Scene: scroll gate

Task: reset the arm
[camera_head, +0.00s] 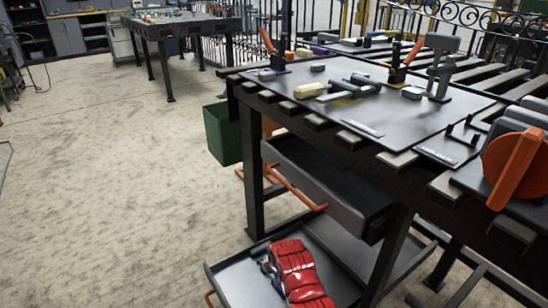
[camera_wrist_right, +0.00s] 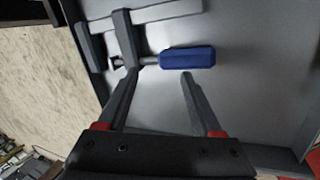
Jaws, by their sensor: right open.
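My right gripper (camera_wrist_right: 158,80) is open in the right wrist view, its two dark fingers apart. A grey clamp (camera_wrist_right: 125,40) with a blue handle (camera_wrist_right: 187,58) lies on a grey tray-like surface (camera_wrist_right: 250,90) just ahead of the fingertips. The left finger comes close to the clamp or overlaps it; I cannot tell whether they touch. Nothing is clearly held.
A dark workbench (camera_head: 400,134) carries several tools and an orange disc-shaped part (camera_head: 515,165).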

